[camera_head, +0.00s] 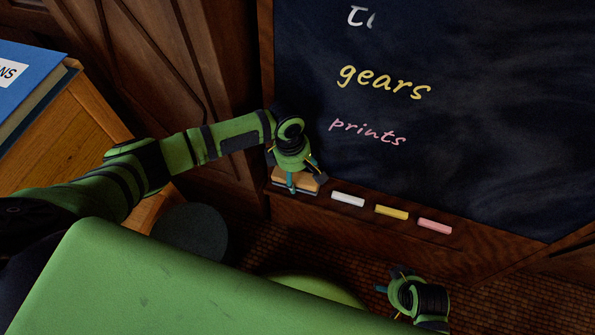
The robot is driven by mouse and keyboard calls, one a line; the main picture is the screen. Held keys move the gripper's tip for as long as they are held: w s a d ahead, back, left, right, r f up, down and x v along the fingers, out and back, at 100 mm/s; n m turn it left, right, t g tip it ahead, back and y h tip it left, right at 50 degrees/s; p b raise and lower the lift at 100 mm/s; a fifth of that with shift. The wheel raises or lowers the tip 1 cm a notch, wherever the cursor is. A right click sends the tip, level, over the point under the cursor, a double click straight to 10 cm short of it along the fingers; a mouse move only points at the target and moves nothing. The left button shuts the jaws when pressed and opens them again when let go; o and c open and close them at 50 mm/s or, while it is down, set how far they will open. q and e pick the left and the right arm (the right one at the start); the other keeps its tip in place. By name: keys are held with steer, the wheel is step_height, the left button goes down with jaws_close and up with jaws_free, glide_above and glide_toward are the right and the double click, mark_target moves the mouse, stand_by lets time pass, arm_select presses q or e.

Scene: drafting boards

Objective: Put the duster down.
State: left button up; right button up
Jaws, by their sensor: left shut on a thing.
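The duster (281,180), with a tan wooden top and a darker underside, is at the left end of the chalk ledge (372,227) below the blackboard. My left gripper (303,182) points down over it and is shut on it, hiding part of its top. Whether the duster's underside touches the ledge or is just above it, I cannot tell. My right gripper (391,280) is low in the picture, over the floor and away from the ledge. Its fingers are partly hidden by its own body, so its opening is unclear.
White (348,199), yellow (392,212) and pink chalk (435,226) lie in a row on the ledge, right of the duster. The blackboard (480,120) carries the words "gears" and "prints". A blue book (28,85) lies on a wooden surface at the left.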

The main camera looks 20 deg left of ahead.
arm_select(q)
steer(key=o, duration=1.6)
steer(key=shift+c, duration=0.2)
arm_select(e)
steer(key=shift+f, duration=0.15)
arm_select(q)
steer(key=shift+f, duration=0.1)
steer(key=shift+r+b, duration=0.25)
steer(key=shift+b, duration=0.5)
arm_select(e)
steer(key=w+v, duration=0.1)
steer(key=v, duration=0.3)
arm_select(q)
steer(key=r+p, duration=0.1)
steer(key=r, duration=0.1)
steer(key=r+p, duration=0.1)
steer(key=r, duration=0.1)
steer(key=a+r+p, duration=0.1)
steer(key=shift+r, duration=0.4)
steer(key=shift+s+r, duration=0.1)
steer(key=shift+r, duration=0.2)
arm_select(e)
step_height(320, 180, down, 7)
steer(key=s, duration=0.1)
steer(key=shift+s, duration=0.4)
steer(key=shift+f, duration=0.1)
